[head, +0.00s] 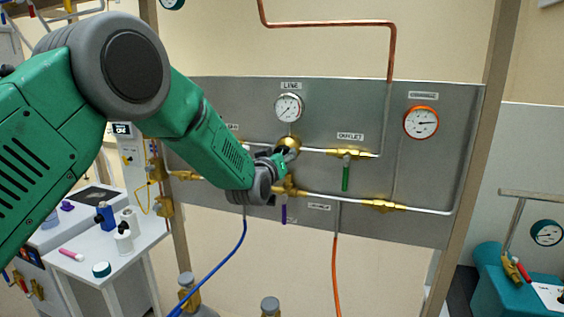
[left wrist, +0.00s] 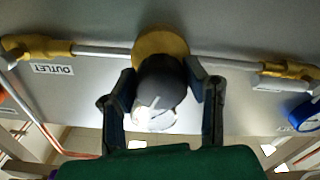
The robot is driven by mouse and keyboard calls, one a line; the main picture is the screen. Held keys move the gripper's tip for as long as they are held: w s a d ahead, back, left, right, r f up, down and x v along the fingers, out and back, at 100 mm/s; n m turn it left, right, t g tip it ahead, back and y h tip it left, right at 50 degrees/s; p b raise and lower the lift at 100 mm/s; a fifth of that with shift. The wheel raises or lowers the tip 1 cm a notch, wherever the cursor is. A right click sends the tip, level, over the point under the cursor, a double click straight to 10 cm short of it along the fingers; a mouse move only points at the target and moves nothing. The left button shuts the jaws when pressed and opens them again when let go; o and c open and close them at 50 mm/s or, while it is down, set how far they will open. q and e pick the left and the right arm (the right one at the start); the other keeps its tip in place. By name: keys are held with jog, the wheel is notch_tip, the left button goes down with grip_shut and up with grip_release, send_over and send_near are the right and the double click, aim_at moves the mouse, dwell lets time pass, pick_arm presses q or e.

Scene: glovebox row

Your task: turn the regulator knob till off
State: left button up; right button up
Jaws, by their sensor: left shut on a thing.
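The regulator is a round brass body (head: 290,142) on the grey panel, below the LINE gauge (head: 289,107). In the left wrist view its brass body (left wrist: 161,43) stands behind a dark rounded knob (left wrist: 163,80) with a pale mark on its face. My left gripper (head: 283,157) reaches the regulator from the lower left. In the left wrist view its two fingers (left wrist: 162,88) are on either side of the knob, shut on it. In the head view the gripper mostly hides the knob. My right gripper is in neither view.
A green-handled OUTLET valve (head: 345,174) is right of the regulator, and a purple handle (head: 284,213) hangs below. An orange-rimmed gauge (head: 421,122) is at the panel's right. Blue (head: 220,262) and orange (head: 335,270) hoses hang down. A white table (head: 85,268) with small items stands left.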

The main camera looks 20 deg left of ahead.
pick_arm(q)
jog(key=n+b, duration=0.3)
jog(key=n, duration=0.1)
jog(key=shift+f+n+b, duration=0.15)
jog(key=shift+n+b, duration=0.15)
jog(key=shift+n, duration=0.1)
jog(key=n+b, duration=0.3)
jog(key=shift+n, duration=0.3)
jog(key=n+b, duration=0.7)
jog(key=n, duration=0.1)
jog(key=n+b, duration=0.6)
jog(key=n, duration=0.1)
jog(key=shift+b, duration=0.3)
jog(key=n+b, duration=0.3)
jog(key=n, duration=0.1)
jog(key=shift+n+b, duration=0.4)
jog(key=shift+w+r+n+b, duration=0.1)
jog(key=shift+r+n+b, duration=0.1)
jog(key=shift+n+b, duration=1.15)
jog(key=shift+n, duration=0.25)
